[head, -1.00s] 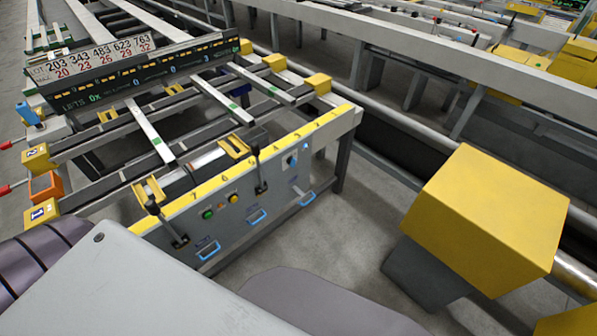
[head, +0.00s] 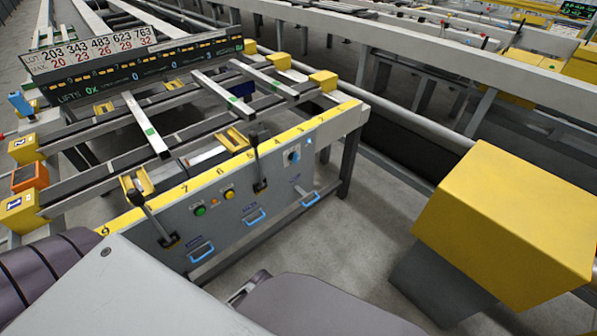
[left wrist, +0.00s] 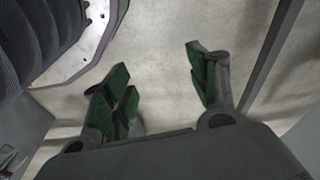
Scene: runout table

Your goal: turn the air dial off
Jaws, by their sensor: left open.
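The air dial (head: 293,155) is a small dark round knob on a pale blue-and-white plate, at the upper right of the grey front panel (head: 228,212) of the runout table. Its pointer direction is too small to read. My left gripper (left wrist: 157,65) shows in the left wrist view with its two green-padded fingers spread apart. Nothing is between them, and pale floor lies behind. The dial does not show in that view. In the head view I cannot make out the left gripper's fingers. My right gripper is not in view.
Green (head: 200,210) and yellow (head: 229,194) buttons, two black levers (head: 258,165) (head: 150,217) and blue handles (head: 255,216) sit on the panel. A yellow box (head: 505,225) stands at right. Open floor (head: 365,225) lies between it and the table.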

